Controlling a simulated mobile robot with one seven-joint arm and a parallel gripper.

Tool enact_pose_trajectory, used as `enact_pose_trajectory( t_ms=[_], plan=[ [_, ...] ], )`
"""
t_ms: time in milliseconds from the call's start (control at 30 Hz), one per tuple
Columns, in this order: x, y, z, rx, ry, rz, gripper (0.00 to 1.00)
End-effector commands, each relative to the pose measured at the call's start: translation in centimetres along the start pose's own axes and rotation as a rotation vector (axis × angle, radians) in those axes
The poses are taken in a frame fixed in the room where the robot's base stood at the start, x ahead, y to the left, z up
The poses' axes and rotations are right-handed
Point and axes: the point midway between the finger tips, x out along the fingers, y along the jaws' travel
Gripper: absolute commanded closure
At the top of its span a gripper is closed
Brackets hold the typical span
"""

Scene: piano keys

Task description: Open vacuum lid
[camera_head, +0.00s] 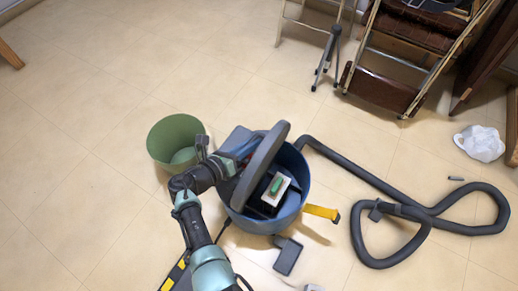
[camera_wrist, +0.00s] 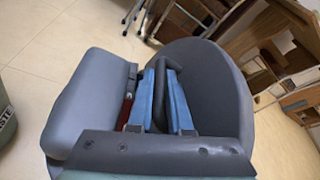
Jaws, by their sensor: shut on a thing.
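The vacuum is a round blue canister (camera_head: 262,222) standing on the floor in the head view. Its grey lid (camera_head: 263,163) is tipped up steeply, leaving the inside partly visible. A white and black part with a green piece (camera_head: 277,186) shows inside. My gripper (camera_head: 241,153) is at the left, outer side of the raised lid. In the wrist view, the blue fingers of my gripper (camera_wrist: 162,85) are closed around a dark handle bar on the lid (camera_wrist: 208,82). The fingertips' exact contact is partly hidden in the head view.
A green bin (camera_head: 172,133) stands close left of the vacuum. A dark hose (camera_head: 375,180) loops over the floor to the right. A yellow latch (camera_head: 321,212) sticks out at the canister's right. A ladder (camera_head: 420,95) and a white crumpled bag (camera_head: 481,143) are farther away. The left floor is clear.

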Motion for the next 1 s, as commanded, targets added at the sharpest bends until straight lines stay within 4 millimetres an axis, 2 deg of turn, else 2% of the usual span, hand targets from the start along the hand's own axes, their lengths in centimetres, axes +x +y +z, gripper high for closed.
enact_pose_trajectory(
  t_ms=[100, 333, 967, 1000],
  plan=[
    [0.0, 1.2, 0.1, -0.071, -0.004, -0.026, 1.0],
    [-0.1, 2.2, 0.2, -0.164, -0.002, -0.064, 1.0],
    [-0.1, 2.4, 0.2, -0.21, 0.003, -0.085, 1.0],
    [-0.1, 2.4, 0.2, -0.21, 0.004, -0.085, 0.79]
  ],
)
